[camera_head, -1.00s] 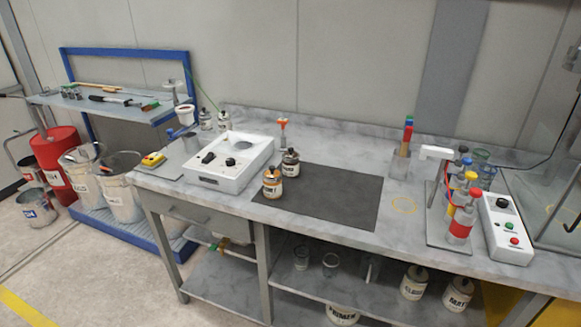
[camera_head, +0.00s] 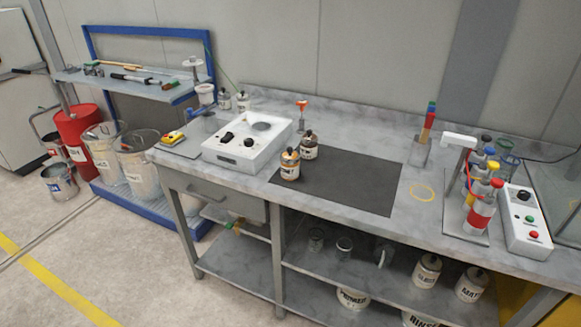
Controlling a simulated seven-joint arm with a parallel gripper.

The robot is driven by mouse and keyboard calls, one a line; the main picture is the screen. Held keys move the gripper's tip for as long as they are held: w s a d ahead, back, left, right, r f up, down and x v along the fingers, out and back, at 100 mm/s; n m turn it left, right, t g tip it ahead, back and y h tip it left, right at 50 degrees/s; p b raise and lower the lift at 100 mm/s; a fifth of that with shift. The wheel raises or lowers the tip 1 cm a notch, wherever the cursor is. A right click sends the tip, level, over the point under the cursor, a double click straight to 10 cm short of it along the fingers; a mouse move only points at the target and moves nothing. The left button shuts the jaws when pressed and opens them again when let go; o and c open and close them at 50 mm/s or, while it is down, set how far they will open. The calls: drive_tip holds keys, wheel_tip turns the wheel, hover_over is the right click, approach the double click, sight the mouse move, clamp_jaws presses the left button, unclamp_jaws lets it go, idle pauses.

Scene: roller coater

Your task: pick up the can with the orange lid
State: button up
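The can with the orange lid (camera_head: 290,165) stands upright on the left edge of the dark mat (camera_head: 345,187) on the workbench. A similar can with a dark brown lid (camera_head: 309,146) stands just behind it and to the right, very close to it. My gripper is not in view, and no part of my arm shows.
A white box with knobs (camera_head: 245,147) stands left of the cans. The mat right of the cans is bare. A rack of coloured-cap bottles (camera_head: 482,195) and a white control box (camera_head: 526,222) stand at the right. A blue-framed shelf (camera_head: 135,83) is at the far left.

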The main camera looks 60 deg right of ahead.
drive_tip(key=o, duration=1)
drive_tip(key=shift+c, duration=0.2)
